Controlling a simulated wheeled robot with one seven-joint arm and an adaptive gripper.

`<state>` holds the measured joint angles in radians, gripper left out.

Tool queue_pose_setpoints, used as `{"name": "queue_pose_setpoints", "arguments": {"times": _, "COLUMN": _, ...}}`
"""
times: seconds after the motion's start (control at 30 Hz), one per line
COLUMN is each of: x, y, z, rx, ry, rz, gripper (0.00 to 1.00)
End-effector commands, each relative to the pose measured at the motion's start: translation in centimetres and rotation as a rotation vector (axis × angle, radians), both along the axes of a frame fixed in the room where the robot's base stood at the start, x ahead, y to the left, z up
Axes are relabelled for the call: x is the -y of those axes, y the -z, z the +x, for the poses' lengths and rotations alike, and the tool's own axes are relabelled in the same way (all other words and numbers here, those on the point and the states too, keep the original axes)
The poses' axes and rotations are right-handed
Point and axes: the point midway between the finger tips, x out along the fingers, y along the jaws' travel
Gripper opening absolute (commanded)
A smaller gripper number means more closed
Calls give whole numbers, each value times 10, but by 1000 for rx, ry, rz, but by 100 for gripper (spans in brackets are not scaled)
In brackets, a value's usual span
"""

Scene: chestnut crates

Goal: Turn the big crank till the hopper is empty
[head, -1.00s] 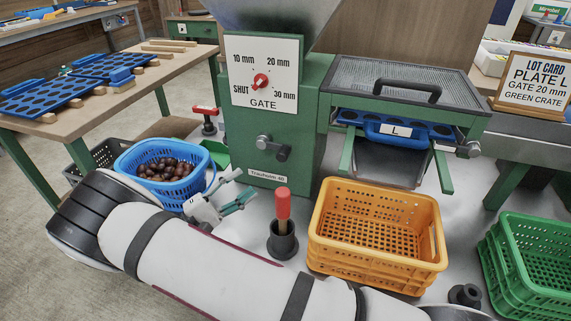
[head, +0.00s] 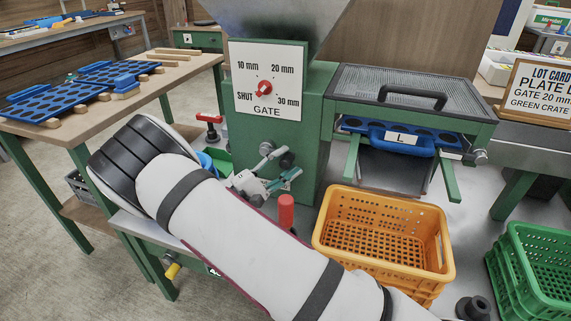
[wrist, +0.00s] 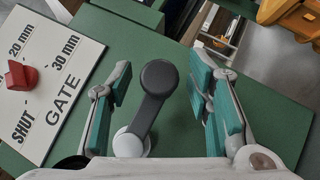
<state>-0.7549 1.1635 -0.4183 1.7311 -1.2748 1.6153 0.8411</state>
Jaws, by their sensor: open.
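The big crank (head: 287,158) is on the front of the green machine (head: 318,130), below the gate dial. In the wrist view the crank's dark arm and round knob (wrist: 158,77) stand between my fingers, its pale hub lower down. My gripper (head: 279,168) is open around the crank, with clear gaps on both sides in the wrist view (wrist: 160,85). The grey hopper (head: 285,22) is above; its inside is out of view. A blue plate marked L (head: 430,150) sits in the slot at right.
An orange crate (head: 385,200) stands below the slot, a green crate (head: 540,235) right of it. A red-handled tool (head: 286,212) stands near my forearm. A table with blue plates (head: 110,72) is at left.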

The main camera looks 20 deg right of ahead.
Motion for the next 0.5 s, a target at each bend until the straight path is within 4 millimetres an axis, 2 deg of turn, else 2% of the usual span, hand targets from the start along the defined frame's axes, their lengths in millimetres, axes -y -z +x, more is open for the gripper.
{"name": "queue_pose_setpoints", "arguments": {"times": 0.3, "x": 3, "y": -1, "z": 1, "rx": 0, "ry": 0, "rz": 0, "gripper": 46}}
{"name": "queue_pose_setpoints", "arguments": {"times": 0.33, "x": 3, "y": -1, "z": 1, "rx": 0, "ry": 0, "rz": 0, "gripper": 44}}
{"name": "queue_pose_setpoints", "arguments": {"times": 0.5, "x": 3, "y": -1, "z": 1, "rx": 0, "ry": 0, "rz": 0, "gripper": 5}}
